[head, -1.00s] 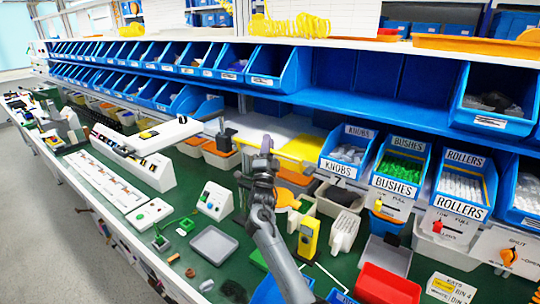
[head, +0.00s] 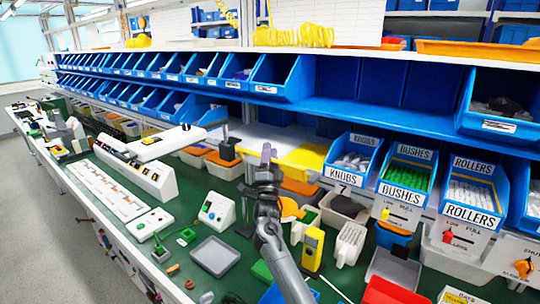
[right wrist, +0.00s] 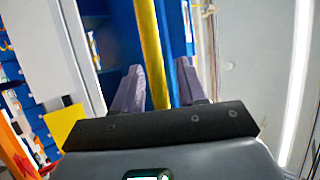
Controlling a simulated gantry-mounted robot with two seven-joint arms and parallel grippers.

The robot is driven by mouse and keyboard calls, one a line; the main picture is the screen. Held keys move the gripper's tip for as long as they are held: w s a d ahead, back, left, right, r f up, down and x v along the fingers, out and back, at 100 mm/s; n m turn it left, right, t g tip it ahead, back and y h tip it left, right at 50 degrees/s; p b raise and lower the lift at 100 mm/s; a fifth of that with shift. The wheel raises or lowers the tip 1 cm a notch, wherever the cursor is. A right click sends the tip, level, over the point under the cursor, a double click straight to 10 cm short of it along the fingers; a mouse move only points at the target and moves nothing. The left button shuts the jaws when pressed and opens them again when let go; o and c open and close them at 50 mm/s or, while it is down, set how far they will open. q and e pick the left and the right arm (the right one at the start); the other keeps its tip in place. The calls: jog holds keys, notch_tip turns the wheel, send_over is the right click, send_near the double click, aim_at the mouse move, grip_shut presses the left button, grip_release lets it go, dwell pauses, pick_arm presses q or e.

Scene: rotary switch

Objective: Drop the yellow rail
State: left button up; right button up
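A yellow rail (right wrist: 151,50) runs lengthwise between the two grey-purple fingers of my right gripper (right wrist: 162,88) in the right wrist view. The fingers stand apart, with a blue gap between the rail and the right finger. The rail lies close to the left finger; I cannot tell if they touch. Its lower end is hidden behind the gripper's body. In the head view my right gripper (head: 265,155) is above the bench, in front of the yellow panel (head: 306,157). The rail between its fingers cannot be made out there. My left gripper is not in view.
Blue bins labelled KNOBS (head: 338,172), BUSHES (head: 403,194) and ROLLERS (head: 472,214) stand to the right. A grey tray (head: 214,255) and a white switch box (head: 217,211) sit on the green bench. A blue shelf runs behind the gripper.

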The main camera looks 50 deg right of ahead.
jog(key=v, duration=1)
jog(key=shift+a+f, duration=0.25)
jog(key=shift+f, duration=0.05)
jog(key=shift+s, duration=0.15)
